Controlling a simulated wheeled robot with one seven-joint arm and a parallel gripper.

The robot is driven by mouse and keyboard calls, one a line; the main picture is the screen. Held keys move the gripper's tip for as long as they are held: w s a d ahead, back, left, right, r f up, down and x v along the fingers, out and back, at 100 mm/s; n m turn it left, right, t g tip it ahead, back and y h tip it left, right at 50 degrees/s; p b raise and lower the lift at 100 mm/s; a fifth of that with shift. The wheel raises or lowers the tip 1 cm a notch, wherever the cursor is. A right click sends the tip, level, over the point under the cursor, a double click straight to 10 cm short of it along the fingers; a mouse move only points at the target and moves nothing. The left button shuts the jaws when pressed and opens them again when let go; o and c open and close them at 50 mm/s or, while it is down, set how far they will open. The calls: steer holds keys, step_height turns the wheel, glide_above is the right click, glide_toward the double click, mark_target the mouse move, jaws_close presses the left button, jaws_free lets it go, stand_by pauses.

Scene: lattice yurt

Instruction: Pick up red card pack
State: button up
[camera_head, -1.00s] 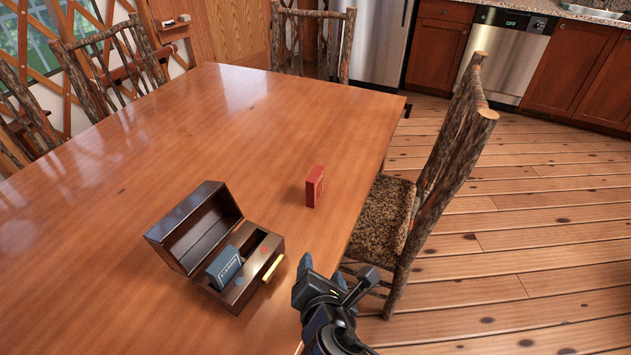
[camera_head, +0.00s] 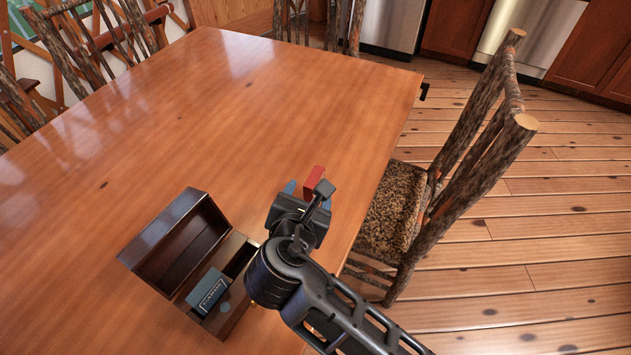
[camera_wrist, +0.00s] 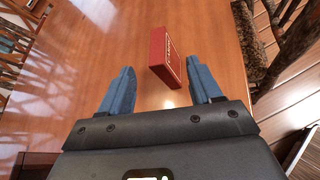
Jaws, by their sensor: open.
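The red card pack (camera_head: 314,181) stands upright on the wooden table near its right edge. Its lower part is hidden behind my gripper in the head view. The wrist view shows the whole red pack (camera_wrist: 165,56) just beyond my fingertips, nearer the right finger. My gripper (camera_head: 306,192) is open, with two blue fingers apart. In the wrist view the space between the fingers of my gripper (camera_wrist: 158,84) is empty, and the pack is ahead of it.
An open dark wooden box (camera_head: 152,258) stands on the table at the lower left, with a blue-grey card pack (camera_head: 207,291) in it. A rustic chair (camera_head: 396,208) stands close to the table's right edge. The table's middle (camera_head: 200,120) is clear.

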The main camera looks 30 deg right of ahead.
mark_target(313, 183)
steer(key=shift+x, duration=3.1)
steer(key=shift+d+r, duration=0.15)
steer(key=c, duration=1.2)
steer(key=shift+r, duration=0.1)
